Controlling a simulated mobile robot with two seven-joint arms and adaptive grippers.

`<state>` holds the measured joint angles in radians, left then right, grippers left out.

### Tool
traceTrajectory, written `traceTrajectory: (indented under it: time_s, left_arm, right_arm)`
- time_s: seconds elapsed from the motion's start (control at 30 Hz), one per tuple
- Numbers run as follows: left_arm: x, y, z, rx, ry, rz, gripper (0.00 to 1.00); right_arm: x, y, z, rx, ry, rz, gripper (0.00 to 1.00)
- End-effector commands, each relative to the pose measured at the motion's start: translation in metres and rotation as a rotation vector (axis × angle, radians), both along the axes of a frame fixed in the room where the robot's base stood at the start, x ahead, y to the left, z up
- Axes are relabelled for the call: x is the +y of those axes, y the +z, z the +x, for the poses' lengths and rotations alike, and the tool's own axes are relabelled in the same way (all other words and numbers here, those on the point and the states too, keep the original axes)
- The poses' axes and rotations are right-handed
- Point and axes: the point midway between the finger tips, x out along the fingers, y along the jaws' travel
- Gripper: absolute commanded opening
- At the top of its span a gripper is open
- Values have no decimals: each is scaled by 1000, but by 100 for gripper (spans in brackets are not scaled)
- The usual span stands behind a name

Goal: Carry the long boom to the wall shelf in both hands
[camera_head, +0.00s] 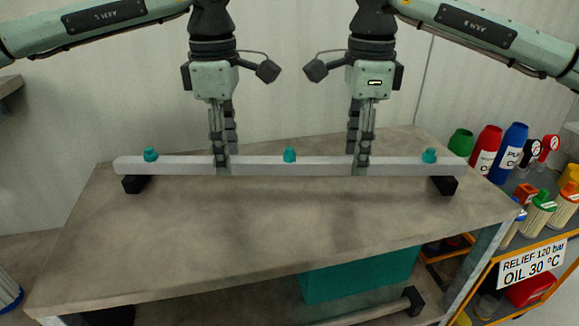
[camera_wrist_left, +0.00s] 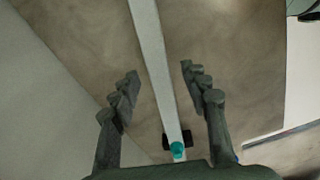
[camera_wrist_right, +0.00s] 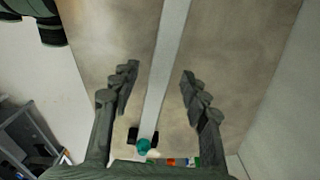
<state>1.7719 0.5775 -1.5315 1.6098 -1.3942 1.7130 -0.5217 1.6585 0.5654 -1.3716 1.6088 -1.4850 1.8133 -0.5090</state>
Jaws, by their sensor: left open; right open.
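The long boom (camera_head: 322,168) is a pale grey bar with several teal nozzles on top. It lies across the workbench (camera_head: 250,220) on black end blocks. My left gripper (camera_head: 222,165) is open and reaches down over the boom left of its middle. My right gripper (camera_head: 360,165) is open over the boom right of its middle. In the left wrist view the boom (camera_wrist_left: 152,50) runs between the spread fingers (camera_wrist_left: 159,70), with a gap each side. The right wrist view shows the boom (camera_wrist_right: 168,50) between the fingers (camera_wrist_right: 160,72) likewise, apart from both.
A grey ledge (camera_head: 9,85), perhaps the wall shelf, is cut off at the left edge. Coloured bottles (camera_head: 513,148) and a cart labelled "RELIEF 120 bar" (camera_head: 532,262) stand at the right. A teal box (camera_head: 360,274) sits below the bench top. The bench front is clear.

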Motion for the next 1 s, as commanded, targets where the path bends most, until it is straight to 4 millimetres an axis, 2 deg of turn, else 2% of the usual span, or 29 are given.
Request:
traceTrajectory:
  time_s: [0.03, 0.2, 0.57, 0.9, 1.0]
  left_arm:
    - [0, -7, 0, 1, 0, 0, 46]
    - [0, -22, 0, 0, 0, 0, 46]
    - [0, -25, 0, -1, 0, -1, 44]
    - [0, -25, 0, -1, 0, -1, 2]
    - [0, -24, 0, -2, 0, -1, 0]
  right_arm:
    - [0, -8, -1, 3, 0, -1, 46]
    - [0, -22, 0, 0, 0, -1, 46]
    - [0, -25, 0, 0, 0, 0, 44]
    - [0, -25, 0, 0, 0, 0, 2]
    - [0, -25, 0, 0, 0, 0, 0]
